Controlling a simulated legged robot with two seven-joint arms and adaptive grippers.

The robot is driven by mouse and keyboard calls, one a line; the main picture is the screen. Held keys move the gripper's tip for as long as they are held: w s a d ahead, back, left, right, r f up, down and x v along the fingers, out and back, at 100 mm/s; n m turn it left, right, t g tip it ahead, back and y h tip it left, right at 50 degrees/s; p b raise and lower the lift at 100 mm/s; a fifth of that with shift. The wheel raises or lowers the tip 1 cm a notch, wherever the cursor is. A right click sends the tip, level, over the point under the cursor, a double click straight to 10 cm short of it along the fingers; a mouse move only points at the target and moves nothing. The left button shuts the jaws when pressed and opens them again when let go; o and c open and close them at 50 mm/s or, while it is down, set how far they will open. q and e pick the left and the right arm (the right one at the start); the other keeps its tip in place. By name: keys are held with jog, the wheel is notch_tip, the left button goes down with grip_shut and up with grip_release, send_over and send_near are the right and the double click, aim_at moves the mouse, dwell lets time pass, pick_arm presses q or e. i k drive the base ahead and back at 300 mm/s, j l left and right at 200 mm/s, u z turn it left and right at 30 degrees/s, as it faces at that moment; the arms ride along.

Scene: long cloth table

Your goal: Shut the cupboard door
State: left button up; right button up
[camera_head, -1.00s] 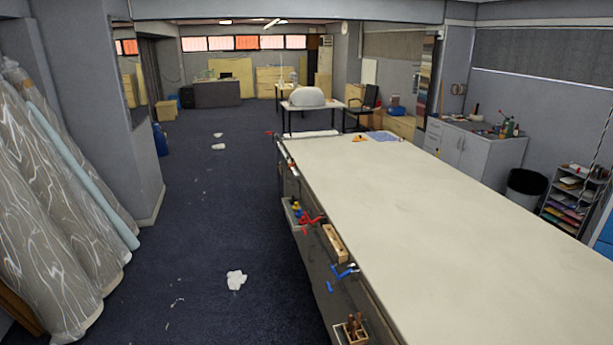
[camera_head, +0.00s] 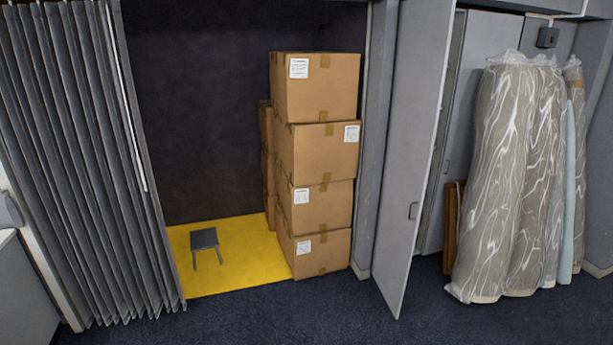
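The cupboard door (camera_head: 418,150) is a tall grey panel that stands open, swung out toward me, right of the stacked boxes. The door hides part of the cupboard opening. Neither of my grippers shows in the head view.
A grey curtain (camera_head: 85,160) hangs at left. Wrapped fabric rolls (camera_head: 510,180) lean at right. Dark carpet (camera_head: 300,315) in front is clear.

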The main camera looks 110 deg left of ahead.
aim_at(424, 28)
jog(key=u, duration=3)
jog(key=i+l, duration=0.1)
jog(key=i, duration=0.9)
jog(key=i+l, duration=0.15)
jog(key=i, duration=0.85)
